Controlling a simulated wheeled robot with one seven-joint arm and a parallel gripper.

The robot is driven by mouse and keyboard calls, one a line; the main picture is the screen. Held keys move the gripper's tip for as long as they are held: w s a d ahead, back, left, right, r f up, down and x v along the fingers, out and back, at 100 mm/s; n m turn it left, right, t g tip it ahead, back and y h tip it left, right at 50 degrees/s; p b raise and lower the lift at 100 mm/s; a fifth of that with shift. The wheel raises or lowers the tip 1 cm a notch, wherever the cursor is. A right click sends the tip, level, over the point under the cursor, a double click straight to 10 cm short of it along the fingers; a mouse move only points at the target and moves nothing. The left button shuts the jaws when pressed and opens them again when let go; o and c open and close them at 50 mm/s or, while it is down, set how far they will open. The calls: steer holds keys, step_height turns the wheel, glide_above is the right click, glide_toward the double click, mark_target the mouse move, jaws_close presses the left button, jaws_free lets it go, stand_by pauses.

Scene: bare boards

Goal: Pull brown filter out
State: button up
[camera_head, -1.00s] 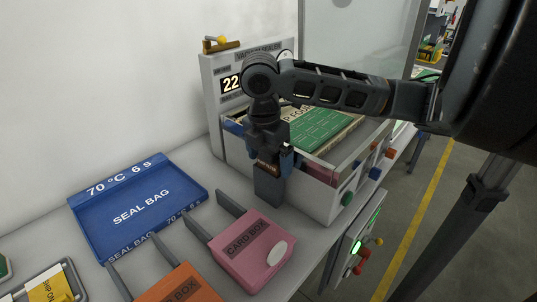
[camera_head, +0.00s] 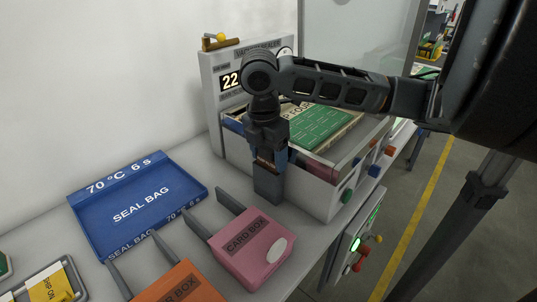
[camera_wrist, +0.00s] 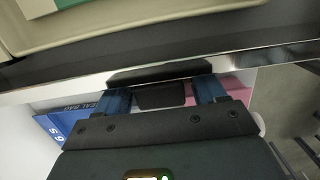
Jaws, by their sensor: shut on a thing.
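My gripper (camera_head: 270,158) points down at the near left corner of the white vacuum sealer (camera_head: 320,200). In the wrist view my blue fingers (camera_wrist: 163,97) are shut on a dark block (camera_wrist: 160,95), under the sealer's metal edge (camera_wrist: 240,55). I cannot tell whether the brown piece and the block are one part, and the fingers hide much of it.
A pink card box (camera_head: 250,250) and an orange box (camera_head: 180,285) with upright grey handles stand close in front. A blue seal bag tray (camera_head: 135,212) lies at the left. A green board (camera_head: 325,125) lies in the sealer. A yellow-knobbed brown piece (camera_head: 218,42) sits on top.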

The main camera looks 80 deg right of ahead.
steer(key=shift+r+p, duration=0.45)
steer(key=shift+r, duration=0.2)
steer(key=shift+r+p, duration=3.55)
steer(key=shift+r, duration=1.05)
